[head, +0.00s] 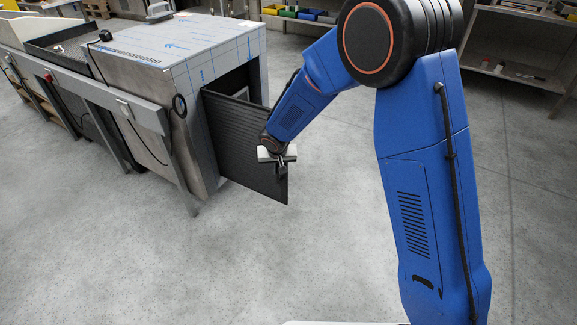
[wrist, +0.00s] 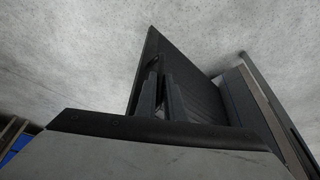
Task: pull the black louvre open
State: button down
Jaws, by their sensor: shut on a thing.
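The black louvre (head: 245,140) is a ribbed dark panel on the end of a steel cabinet (head: 160,140). It stands swung out from the cabinet, with a dark opening (head: 240,85) showing behind it. My gripper (head: 281,170) is at the louvre's outer edge, shut on it. In the wrist view the louvre (wrist: 200,90) runs away from the camera, and my gripper's fingers (wrist: 160,95) are close on either side of its edge. The exact contact is partly hidden by the dark fingers and the gripper body.
The cabinet's top is covered in blue-marked film (head: 190,45). A grey rail with legs (head: 120,100) runs along its front left. Shelving (head: 515,70) stands at the back right, and coloured bins (head: 305,14) at the back. The grey floor (head: 240,260) before the louvre is clear.

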jog(key=shift+s+a+m, duration=0.3)
jog(key=shift+s+a, duration=0.4)
jog(key=shift+s, duration=0.05)
jog(key=shift+r, duration=0.1)
jog(key=c, duration=1.9)
grip_release()
jog(key=shift+o, duration=0.2)
jog(key=a+v, duration=0.1)
jog(key=v, duration=1.6)
jog(key=shift+s+d, duration=0.2)
jog(key=shift+d, duration=0.15)
jog(key=shift+r, duration=0.1)
